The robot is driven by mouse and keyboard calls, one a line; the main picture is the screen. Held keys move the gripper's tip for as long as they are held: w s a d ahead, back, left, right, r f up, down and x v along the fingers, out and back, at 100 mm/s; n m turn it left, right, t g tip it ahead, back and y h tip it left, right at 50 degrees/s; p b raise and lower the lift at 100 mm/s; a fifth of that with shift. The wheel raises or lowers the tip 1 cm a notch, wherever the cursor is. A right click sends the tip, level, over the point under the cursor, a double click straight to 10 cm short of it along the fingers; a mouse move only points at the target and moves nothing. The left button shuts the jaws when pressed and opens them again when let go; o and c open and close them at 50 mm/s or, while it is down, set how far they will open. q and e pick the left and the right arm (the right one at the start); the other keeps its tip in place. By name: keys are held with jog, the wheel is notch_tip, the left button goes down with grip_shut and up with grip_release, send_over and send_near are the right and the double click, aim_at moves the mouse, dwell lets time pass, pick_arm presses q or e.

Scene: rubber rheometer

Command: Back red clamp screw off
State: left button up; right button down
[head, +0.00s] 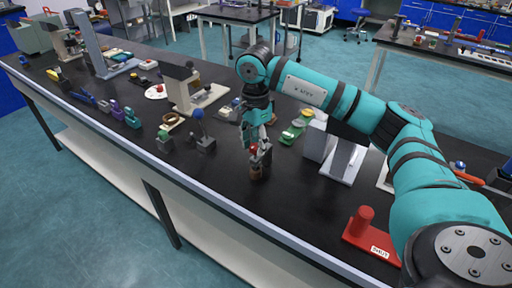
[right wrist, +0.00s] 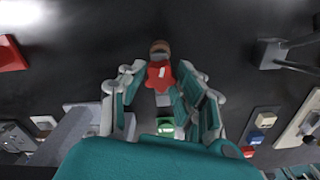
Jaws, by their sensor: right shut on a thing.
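The red clamp screw (head: 254,149) shows as a small red knob on a small grey block (head: 264,158), with a brown round part (head: 256,173) at its near side. My right gripper (head: 260,143) points down at it from above. In the right wrist view, the red screw (right wrist: 160,75) lies between the fingertips of my right gripper (right wrist: 161,80), which is closed in on it. The brown part (right wrist: 160,47) shows just beyond it. The fingers partly hide the block. My left gripper is in neither view.
A grey block with a blue ball knob (head: 197,115) stands to the left on the black bench (head: 225,170). A green part (head: 297,128) and a grey stand (head: 343,155) are to the right. A red post on a labelled base (head: 364,216) stands near the front right. Bare bench lies between.

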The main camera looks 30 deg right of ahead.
jog(key=n, duration=0.2)
jog(key=shift+n, duration=0.3)
jog(key=shift+n+b, duration=0.35)
jog(key=shift+n, duration=0.65)
jog(key=c, duration=1.1)
grip_release()
